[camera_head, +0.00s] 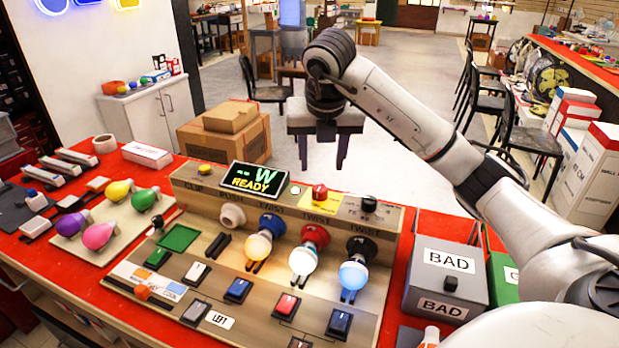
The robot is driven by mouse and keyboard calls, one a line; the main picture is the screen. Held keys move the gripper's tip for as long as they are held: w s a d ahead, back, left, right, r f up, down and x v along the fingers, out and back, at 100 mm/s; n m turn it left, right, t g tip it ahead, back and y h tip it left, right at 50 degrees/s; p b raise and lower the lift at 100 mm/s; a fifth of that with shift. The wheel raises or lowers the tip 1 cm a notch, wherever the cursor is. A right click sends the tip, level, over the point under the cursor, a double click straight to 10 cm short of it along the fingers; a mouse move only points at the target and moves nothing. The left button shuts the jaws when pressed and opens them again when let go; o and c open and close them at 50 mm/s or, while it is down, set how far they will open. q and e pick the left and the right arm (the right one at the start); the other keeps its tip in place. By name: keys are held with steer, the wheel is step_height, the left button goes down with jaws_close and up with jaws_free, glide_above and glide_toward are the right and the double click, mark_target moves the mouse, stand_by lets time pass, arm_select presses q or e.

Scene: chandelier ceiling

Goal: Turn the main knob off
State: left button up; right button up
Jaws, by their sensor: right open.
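A wooden test panel (190,181) stands on the red table. I cannot tell from the blurred labels which is the main knob. A small screen (254,180) reads "READY". My right gripper (321,168) hangs pointing down above and behind the red knob. Its two dark fingers are apart with nothing between them, and it appears clear of the panel. My left gripper is not in view.
Glowing bulbs sit in the blue, red and black sockets (315,234); the white socket (232,215) is empty. Coloured bulbs (100,235) lie on a board at left. A grey "BAD" box (448,260) stands at right. Cardboard boxes (225,138) stand behind the table.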

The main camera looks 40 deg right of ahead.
mark_target(320, 188)
steer(key=p+x, duration=0.1)
steer(key=x, duration=0.7)
steer(key=shift+s+f, duration=0.1)
steer(key=shift+f, duration=0.15)
steer(key=shift+w+d+f, duration=0.15)
steer(key=shift+w+f, duration=0.1)
steer(key=shift+f, duration=0.25)
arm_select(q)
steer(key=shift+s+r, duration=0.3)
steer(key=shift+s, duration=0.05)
arm_select(e)
steer(key=c, duration=1.1)
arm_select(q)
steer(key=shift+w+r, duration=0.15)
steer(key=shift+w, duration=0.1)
arm_select(e)
steer(key=shift+o, duration=0.2)
